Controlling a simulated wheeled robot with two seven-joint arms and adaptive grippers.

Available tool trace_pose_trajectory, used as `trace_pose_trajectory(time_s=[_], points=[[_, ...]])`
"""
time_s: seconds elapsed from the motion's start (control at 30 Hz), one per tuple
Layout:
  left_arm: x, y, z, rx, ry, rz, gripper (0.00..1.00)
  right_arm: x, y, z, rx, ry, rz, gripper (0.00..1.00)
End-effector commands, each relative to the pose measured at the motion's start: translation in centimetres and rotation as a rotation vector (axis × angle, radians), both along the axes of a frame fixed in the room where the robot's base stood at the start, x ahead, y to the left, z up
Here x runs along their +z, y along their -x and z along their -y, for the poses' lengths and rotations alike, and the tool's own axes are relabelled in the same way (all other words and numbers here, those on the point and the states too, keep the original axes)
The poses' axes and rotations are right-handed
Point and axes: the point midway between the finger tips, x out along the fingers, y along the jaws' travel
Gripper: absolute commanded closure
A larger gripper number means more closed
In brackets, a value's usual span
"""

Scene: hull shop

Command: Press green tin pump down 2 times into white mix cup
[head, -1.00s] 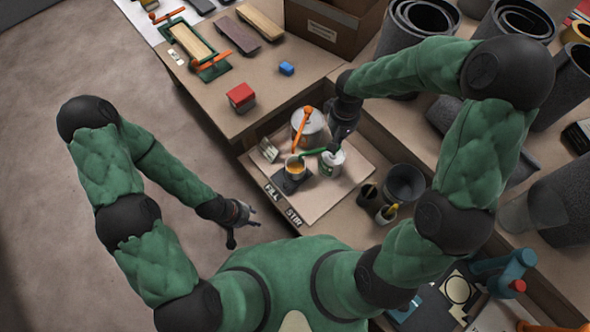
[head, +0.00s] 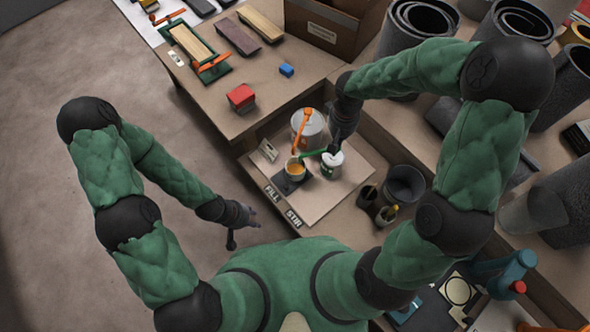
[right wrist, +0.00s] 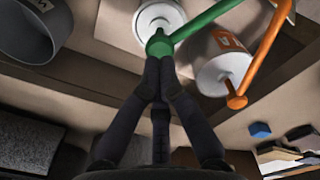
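The green tin (head: 332,164) is white with a green label and stands on the light board. Its green pump (head: 313,153) has a spout reaching left over the white mix cup (head: 295,170). The cup stands on a dark pad and holds orange-yellow stuff. My right gripper (head: 335,146) is over the green tin. In the right wrist view its fingertips (right wrist: 158,66) are together at the green pump head (right wrist: 158,44), with nothing seen between them; they appear to touch it. My left gripper (head: 255,219) is empty, its small fingers apparently spread, away from the board over the floor.
A second tin (head: 314,133) with an orange pump (head: 302,128) stands behind the cup. FILL (head: 272,192) and STIR (head: 294,217) labels mark the board's front edge. Dark pots (head: 405,182) stand to the right.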

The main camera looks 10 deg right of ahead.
Motion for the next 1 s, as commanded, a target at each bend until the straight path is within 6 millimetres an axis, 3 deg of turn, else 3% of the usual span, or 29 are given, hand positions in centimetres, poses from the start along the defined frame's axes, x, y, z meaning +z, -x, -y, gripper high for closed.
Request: trace_pose_trajectory(time_s=[1.0], points=[[-1.9,0.0,0.0,0.000,0.000,0.000,0.60,-2.2,0.0,0.0,0.000,0.000,0.000,1.00]])
